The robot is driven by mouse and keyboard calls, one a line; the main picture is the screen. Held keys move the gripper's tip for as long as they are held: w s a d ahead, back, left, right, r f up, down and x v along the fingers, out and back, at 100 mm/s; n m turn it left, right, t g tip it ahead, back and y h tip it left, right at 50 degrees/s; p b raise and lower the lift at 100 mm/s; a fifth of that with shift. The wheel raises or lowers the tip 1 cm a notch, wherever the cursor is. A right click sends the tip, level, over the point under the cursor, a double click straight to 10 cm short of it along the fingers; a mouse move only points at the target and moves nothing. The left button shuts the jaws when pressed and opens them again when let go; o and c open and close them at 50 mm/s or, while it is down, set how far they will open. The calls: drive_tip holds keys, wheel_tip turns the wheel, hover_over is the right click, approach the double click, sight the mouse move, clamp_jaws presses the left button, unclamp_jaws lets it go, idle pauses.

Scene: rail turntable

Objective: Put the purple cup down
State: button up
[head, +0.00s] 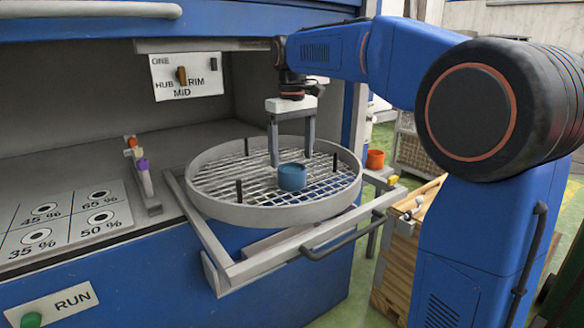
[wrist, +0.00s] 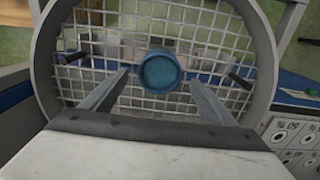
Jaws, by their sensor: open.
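No purple cup shows clearly in either view. A blue cup (head: 292,177) stands upright on the wire mesh of the round turntable basket (head: 270,214). In the wrist view the blue cup (wrist: 160,71) lies just beyond and between the fingertips. My gripper (head: 291,158) is open and empty, pointing down over the basket close to the cup; I cannot tell whether a finger touches it. A small purple piece (head: 143,164) sits on the narrow rail at the left, too small to tell what it is.
Black posts (head: 239,190) stand up inside the basket. An orange cup (head: 375,159) stands outside its right side. A grey rail frame with a handle (head: 345,240) runs in front. The sign with a MID switch (head: 187,76) hangs behind. Mesh around the blue cup is free.

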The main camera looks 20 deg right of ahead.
wheel_tip(320, 180, up, 6)
idle(0.4)
idle(0.3)
